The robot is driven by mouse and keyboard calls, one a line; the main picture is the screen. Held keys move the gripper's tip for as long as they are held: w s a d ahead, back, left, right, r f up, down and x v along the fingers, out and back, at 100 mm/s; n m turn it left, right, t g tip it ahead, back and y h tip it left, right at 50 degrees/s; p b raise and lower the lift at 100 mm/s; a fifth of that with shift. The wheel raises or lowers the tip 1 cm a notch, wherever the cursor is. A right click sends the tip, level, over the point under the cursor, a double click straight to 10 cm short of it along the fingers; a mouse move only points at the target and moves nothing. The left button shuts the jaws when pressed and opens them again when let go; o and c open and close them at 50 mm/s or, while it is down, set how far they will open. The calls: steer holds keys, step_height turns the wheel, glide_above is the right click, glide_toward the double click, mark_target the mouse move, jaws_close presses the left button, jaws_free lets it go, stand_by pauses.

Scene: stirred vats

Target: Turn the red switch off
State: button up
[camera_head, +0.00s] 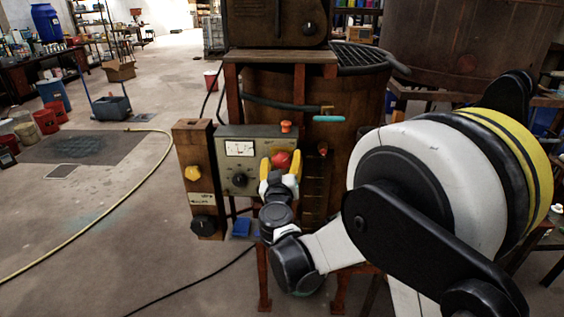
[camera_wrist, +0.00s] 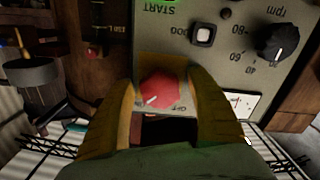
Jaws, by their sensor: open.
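The red switch (camera_head: 281,158) is a round red knob on the grey control panel (camera_head: 228,145), to the right of the dial meter. In the wrist view the red switch (camera_wrist: 160,89) sits between the two yellow fingers, with a short white mark towards its lower left. My gripper (camera_head: 280,167) is open, with one finger on each side of the knob. In the wrist view my gripper (camera_wrist: 164,80) reaches the panel face around it. I cannot tell whether the fingers touch the knob. Part of its lower side is hidden by my gripper.
The panel also carries a black rpm dial (camera_wrist: 279,37), a small pale button (camera_wrist: 203,34) and a meter (camera_head: 239,148). A wooden post with a yellow button (camera_head: 192,173) stands left. A rusty vat (camera_head: 345,100) stands behind. A yellow hose (camera_head: 100,229) lies on open floor at left.

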steer(key=c, duration=1.2)
steer(key=shift+n, duration=0.3)
steer(key=n+b, duration=0.1)
steer(key=n, duration=0.3)
steer(key=n+b, duration=0.1)
steer(key=n, duration=0.3)
steer(key=shift+d+n, duration=0.1)
steer(key=shift+n, duration=0.3)
steer(key=n+b, duration=0.1)
steer(key=n, duration=0.3)
steer(key=shift+r+n, duration=0.15)
steer(key=shift+n, duration=2.05)
